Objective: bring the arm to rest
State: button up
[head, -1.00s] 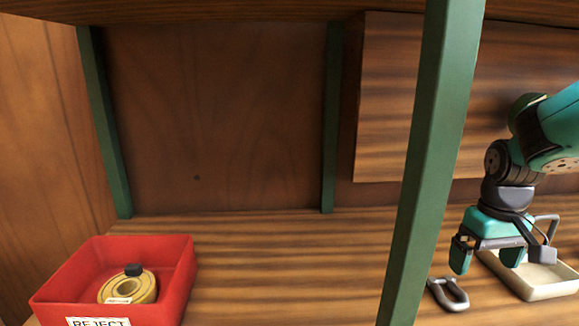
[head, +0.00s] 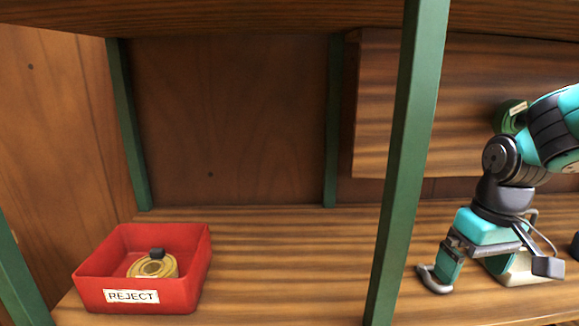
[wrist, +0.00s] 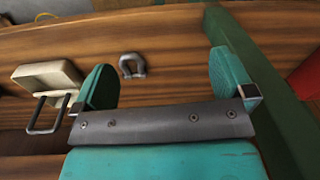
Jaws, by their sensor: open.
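My gripper (head: 476,268) is at the right of the head view, pointing down over the wooden shelf, right of the green post. Its two teal fingers stand wide apart with nothing between them, as the wrist view (wrist: 165,82) shows. A grey shackle-shaped piece (head: 434,282) lies on the shelf by the left finger in the head view. It also shows beyond the gripper in the wrist view (wrist: 131,66). I cannot tell from the head view whether the finger touches it; in the wrist view they look apart.
A green upright post (head: 398,180) stands left of the arm, close to it. The shelf between bin and post is clear.

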jog(key=s+a+r+n+y+p, duration=0.3)
jog(key=s+a+r+p, duration=0.3)
jog(key=s+a+r, duration=0.4)
jog(key=s+a+n, duration=0.1)
jog(key=s+a, duration=0.3)
jog(key=shift+r+n, duration=0.35)
jog(key=shift+n, duration=0.05)
jog(key=shift+a, duration=0.1)
